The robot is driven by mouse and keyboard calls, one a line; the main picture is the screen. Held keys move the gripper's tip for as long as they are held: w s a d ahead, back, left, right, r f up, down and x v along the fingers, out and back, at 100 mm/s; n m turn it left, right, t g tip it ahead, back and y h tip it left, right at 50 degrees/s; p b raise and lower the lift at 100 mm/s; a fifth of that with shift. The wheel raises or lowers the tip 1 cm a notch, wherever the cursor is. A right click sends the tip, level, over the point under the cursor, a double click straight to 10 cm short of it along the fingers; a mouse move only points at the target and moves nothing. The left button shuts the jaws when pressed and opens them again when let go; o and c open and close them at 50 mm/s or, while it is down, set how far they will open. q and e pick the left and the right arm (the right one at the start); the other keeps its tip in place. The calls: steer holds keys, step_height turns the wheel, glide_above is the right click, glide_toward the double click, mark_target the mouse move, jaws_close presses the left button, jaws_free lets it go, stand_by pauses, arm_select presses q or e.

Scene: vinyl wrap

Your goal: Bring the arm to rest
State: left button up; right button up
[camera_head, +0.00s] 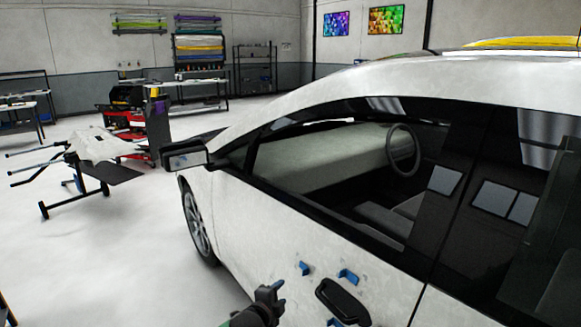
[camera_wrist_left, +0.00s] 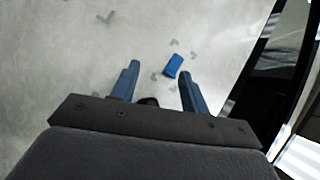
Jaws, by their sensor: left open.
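My left gripper (camera_head: 274,292) is at the bottom of the head view, in front of the white car door (camera_head: 250,235). In the left wrist view its two blue fingers (camera_wrist_left: 158,75) are spread apart with nothing held between them. A small blue piece (camera_wrist_left: 174,66) shows on the white surface just past the fingertips, near the right finger. In the head view, blue pieces (camera_head: 347,276) sit on the door around the dark door handle (camera_head: 343,301). My right gripper is not in view.
The white car fills the right side, with its side mirror (camera_head: 184,155) sticking out. A stand with a pale panel (camera_head: 95,145) and a red cart (camera_head: 125,122) stand at the left. The floor (camera_head: 130,240) between them and the car is clear.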

arm_select(q)
steer(key=s+a+r+n+g+y, duration=0.1)
steer(key=a+r+n+y, duration=0.3)
steer(key=a+n, duration=0.3)
steer(key=s+a+f+n+g+y, duration=0.1)
steer(key=s+a+f+n+g, duration=0.15)
steer(key=s+n, duration=0.3)
steer(key=s+a+f+n+g, duration=0.1)
steer(key=s+f+n+g, duration=0.1)
steer(key=s+f, duration=0.6)
steer(key=s+a+f+n+g, duration=0.1)
steer(key=s+f, duration=0.7)
steer(key=s, duration=0.9)
steer(key=s+a+f+n+g, duration=0.1)
steer(key=s+f+n+g, duration=0.2)
steer(key=s, duration=1)
step_height(320, 180, down, 6)
steer(key=shift+s+r+g, duration=0.2)
steer(key=shift+g, duration=0.95)
